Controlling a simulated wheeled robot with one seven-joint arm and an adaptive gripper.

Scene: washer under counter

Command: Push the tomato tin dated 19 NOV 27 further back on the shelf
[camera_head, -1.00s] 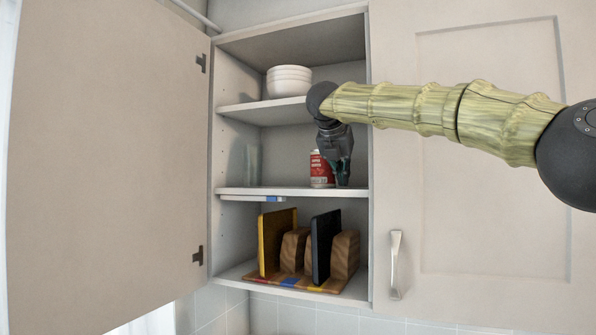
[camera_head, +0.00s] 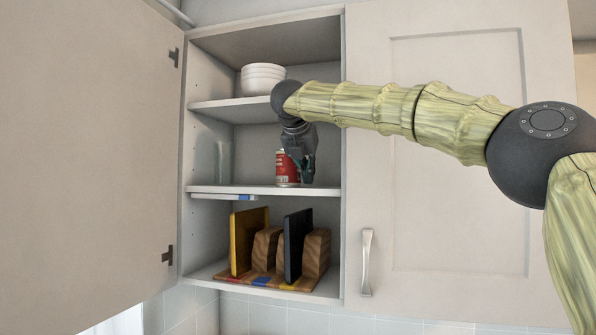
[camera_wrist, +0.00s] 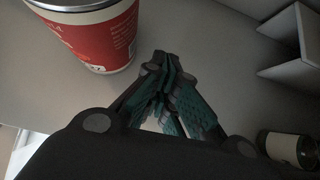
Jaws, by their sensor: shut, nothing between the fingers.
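A red tin with a silver rim and a white band (camera_head: 287,169) stands upright on the middle shelf (camera_head: 240,188) of the open wall cabinet. It also shows large at the upper left of the wrist view (camera_wrist: 100,35). Its date cannot be read. My gripper (camera_head: 305,180) points down just right of the tin and partly overlaps it in the head view. In the wrist view my fingers (camera_wrist: 160,65) are closed together with nothing between them, a little right of the tin. Whether they touch it cannot be told.
White bowls (camera_head: 263,79) are stacked on the upper shelf. A clear glass (camera_head: 222,160) stands left on the middle shelf. Boards in a wooden rack (camera_head: 265,250) fill the bottom. A dark, pale-labelled container (camera_wrist: 285,148) shows in the wrist view. The cabinet door (camera_head: 80,160) hangs open left.

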